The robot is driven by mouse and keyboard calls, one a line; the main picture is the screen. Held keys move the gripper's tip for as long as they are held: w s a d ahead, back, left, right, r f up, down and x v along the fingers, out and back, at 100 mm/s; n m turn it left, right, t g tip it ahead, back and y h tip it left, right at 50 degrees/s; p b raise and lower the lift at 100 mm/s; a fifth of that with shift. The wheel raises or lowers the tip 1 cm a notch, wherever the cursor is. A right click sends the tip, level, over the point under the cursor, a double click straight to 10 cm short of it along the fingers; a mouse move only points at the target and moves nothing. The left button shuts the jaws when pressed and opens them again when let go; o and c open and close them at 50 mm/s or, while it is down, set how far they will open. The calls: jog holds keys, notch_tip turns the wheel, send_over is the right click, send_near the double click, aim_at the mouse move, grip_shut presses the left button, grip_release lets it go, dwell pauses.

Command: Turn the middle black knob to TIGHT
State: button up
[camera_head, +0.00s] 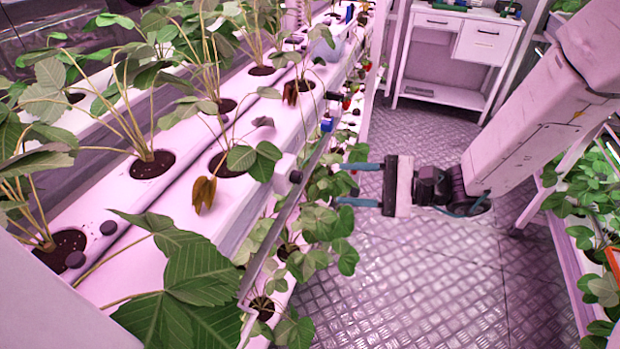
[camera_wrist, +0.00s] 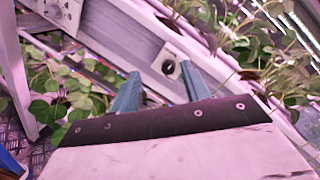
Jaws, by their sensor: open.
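A black knob (camera_head: 295,177) sits on a pale block on the aisle side of the white planting trough. I cannot read a TIGHT mark, nor tell for sure that this is the middle knob. My gripper (camera_head: 338,184) is open and level, its fingers pointing left at the rack. In the wrist view my gripper (camera_wrist: 160,69) has one finger on each side of the knob, and a gap seems to remain before it.
Strawberry leaves (camera_head: 325,225) hang below and around the trough edge near my fingers. A blue fitting (camera_head: 327,124) is farther along the rack. The metal floor (camera_head: 400,280) of the aisle is clear. Another planted rack (camera_head: 560,250) stands at right, a white cabinet (camera_head: 455,45) behind.

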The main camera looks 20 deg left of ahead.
aim_at(301, 178)
jog(key=a+f, duration=0.1)
jog(key=a, duration=0.2)
jog(key=w+a+f+m+t, duration=0.1)
jog(key=a, duration=0.2)
jog(key=w+a+f+m+t, duration=0.1)
jog(key=a, duration=0.2)
jog(key=shift+y, duration=0.4)
jog(key=c, duration=1)
